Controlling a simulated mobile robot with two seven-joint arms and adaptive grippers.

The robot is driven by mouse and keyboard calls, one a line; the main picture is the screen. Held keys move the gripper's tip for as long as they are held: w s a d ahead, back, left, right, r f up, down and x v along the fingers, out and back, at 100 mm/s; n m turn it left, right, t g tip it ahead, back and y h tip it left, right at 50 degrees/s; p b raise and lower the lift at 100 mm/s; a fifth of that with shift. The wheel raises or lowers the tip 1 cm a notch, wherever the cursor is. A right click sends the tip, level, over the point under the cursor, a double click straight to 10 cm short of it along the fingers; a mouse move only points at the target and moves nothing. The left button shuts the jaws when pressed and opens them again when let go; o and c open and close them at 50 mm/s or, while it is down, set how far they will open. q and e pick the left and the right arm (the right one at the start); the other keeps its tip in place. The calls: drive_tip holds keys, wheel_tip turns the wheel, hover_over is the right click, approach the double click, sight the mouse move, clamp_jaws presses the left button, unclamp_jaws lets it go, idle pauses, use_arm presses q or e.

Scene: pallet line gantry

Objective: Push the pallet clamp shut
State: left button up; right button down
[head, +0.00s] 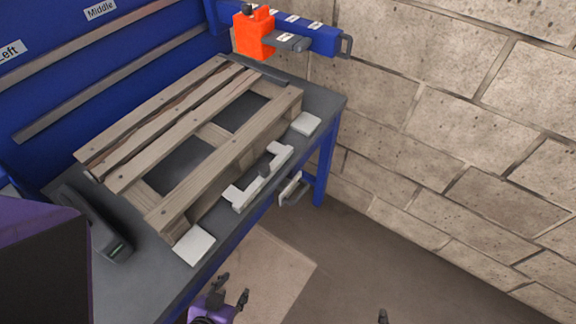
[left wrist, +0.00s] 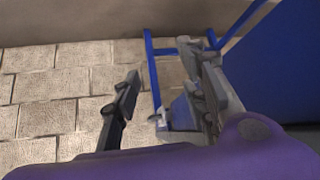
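The pallet clamp appears to be the white bracket-shaped bar (head: 262,182) with a dark knob, at the bench's front edge beside the wooden pallet (head: 215,133). A gap shows between the bar and the pallet's near side. My left gripper (head: 232,288) is in front of the bench, below and nearer than the bar, touching nothing that I can see. Its dark fingers are spread and empty; they also show in the left wrist view (left wrist: 166,88). Only a dark tip of my right gripper (head: 383,316) shows at the bottom edge, so its state is hidden.
The grey bench (head: 335,99) has pale pads (head: 194,245) at its front corners. A dark device (head: 108,238) with a green light lies at the left. An orange block (head: 254,34) sits on a blue rail (head: 322,40). A block wall (head: 450,130) stands right; floor is open in front.

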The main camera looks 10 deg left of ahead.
drive_tip(key=w+a+m+t+y+b, duration=0.1)
drive_tip(key=w+a+m+y+b, duration=0.55)
drive_tip(key=w+a+m, duration=0.5)
use_arm(q)
wheel_tip(320, 180, down, 12)
drive_tip(key=s+g+b, duration=0.1)
drive_tip(key=s+b, duration=0.1)
drive_tip(key=b, duration=0.3)
drive_tip(key=shift+s+a+b, duration=0.15)
drive_tip(key=shift+s+b, duration=0.2)
use_arm(e)
drive_tip(key=w+a+r+m+y, duration=0.4)
drive_tip(key=a+r+m, duration=0.1)
drive_tip(key=r+m, duration=0.1)
drive_tip(key=w+a+r+m+y, duration=0.4)
drive_tip(key=a+r+m, duration=0.1)
drive_tip(key=r, duration=0.3)
drive_tip(key=shift+w+a+r+m, duration=0.2)
drive_tip(key=shift+w+a+m, duration=0.15)
drive_tip(key=shift+m, duration=0.3)
